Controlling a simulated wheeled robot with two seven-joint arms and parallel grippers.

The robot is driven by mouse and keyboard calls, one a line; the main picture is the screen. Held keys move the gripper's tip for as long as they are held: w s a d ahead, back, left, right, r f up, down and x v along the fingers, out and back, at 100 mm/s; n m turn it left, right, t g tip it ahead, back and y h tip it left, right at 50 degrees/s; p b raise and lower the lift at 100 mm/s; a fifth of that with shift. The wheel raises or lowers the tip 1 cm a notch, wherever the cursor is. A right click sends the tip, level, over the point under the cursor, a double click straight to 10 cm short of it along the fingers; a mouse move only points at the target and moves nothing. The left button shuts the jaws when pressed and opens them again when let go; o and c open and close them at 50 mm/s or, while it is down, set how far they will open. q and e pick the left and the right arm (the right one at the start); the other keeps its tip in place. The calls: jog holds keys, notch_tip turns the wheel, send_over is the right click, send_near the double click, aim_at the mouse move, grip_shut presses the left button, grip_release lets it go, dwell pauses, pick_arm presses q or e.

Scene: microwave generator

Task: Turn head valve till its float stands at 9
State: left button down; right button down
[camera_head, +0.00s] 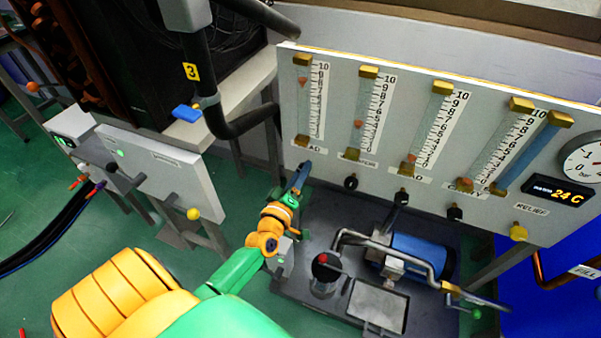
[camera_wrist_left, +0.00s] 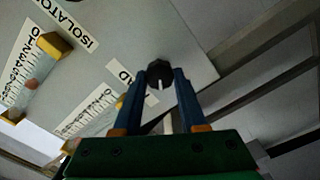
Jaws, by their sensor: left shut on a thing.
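My left gripper (camera_head: 302,172) is at the lower left of the grey flowmeter panel. In the left wrist view its blue fingers (camera_wrist_left: 160,84) are shut on a black knob (camera_wrist_left: 159,70) with a white pointer mark. The knob is under the leftmost flowmeter, whose label (camera_head: 308,146) is only partly readable, ending in "AD". In the head view the fingers hide the knob. The leftmost tube's reddish float (camera_head: 302,82) stands high, at roughly 8 on its scale (camera_head: 317,95). My right gripper is not in view.
Other flowmeters stand to the right, with black knobs (camera_head: 351,182) below them and a yellow one (camera_head: 518,232) at RELIEF. A blue pump (camera_head: 420,255) with bent pipes is below the panel. A thick black pipe (camera_head: 215,95) with a blue handle (camera_head: 187,113) is at left.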

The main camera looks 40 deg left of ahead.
pick_arm(q)
jog(key=shift+c, duration=2.3)
grip_release()
jog(key=p+v, duration=0.1)
jog(key=v, duration=0.6)
